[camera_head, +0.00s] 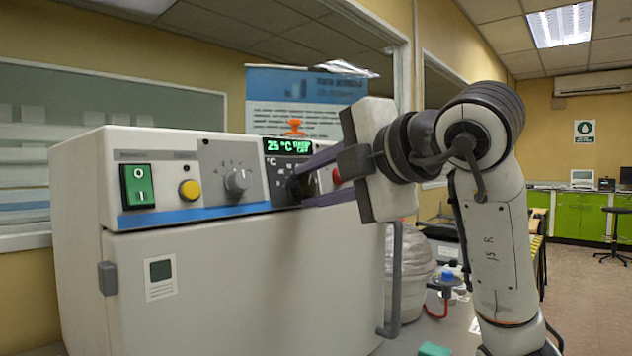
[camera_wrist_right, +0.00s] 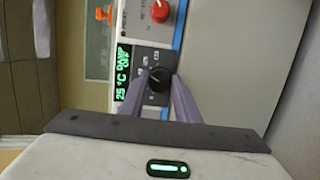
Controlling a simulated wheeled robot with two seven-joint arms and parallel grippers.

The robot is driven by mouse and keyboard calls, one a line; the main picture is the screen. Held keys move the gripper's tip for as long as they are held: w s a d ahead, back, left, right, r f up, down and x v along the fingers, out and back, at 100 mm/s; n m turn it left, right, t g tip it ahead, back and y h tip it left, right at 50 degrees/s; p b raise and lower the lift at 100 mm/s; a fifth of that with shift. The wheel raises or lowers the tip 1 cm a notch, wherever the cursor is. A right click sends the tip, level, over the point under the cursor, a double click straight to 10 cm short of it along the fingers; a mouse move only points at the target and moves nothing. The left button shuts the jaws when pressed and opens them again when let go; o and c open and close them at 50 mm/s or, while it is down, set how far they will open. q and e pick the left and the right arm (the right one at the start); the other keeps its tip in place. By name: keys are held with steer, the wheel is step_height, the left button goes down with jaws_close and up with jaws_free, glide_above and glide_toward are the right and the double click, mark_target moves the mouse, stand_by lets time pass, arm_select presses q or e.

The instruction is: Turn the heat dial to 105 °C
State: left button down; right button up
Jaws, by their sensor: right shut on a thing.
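The heat dial is a black knob (camera_wrist_right: 158,79) on the dark panel of a white oven (camera_head: 240,265). In the head view my right gripper (camera_head: 298,180) reaches it from the right, and its fingers partly hide the dial. In the right wrist view the two purple fingers (camera_wrist_right: 166,82) are shut on the dial, one on each side. A green display (camera_head: 288,146) above the dial reads 25 °C, with smaller text beside it. The display also shows sideways in the right wrist view (camera_wrist_right: 122,78). My left gripper is not in view.
The oven front also has a green power switch (camera_head: 138,186), a yellow button (camera_head: 189,189) and a grey knob (camera_head: 236,181). A red knob (camera_wrist_right: 160,11) sits beside the dial panel. An orange object (camera_head: 295,127) stands on top. A vertical handle (camera_head: 394,280) is at the door's right edge.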

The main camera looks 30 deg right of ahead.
steer(key=shift+m+g, duration=0.3)
steer(key=shift+m, duration=1.2)
steer(key=o, duration=1)
steer(key=shift+d, duration=0.1)
steer(key=shift+o, duration=0.2)
steer(key=p+v, duration=0.1)
steer(key=v, duration=0.9)
steer(key=shift+s+d, duration=0.1)
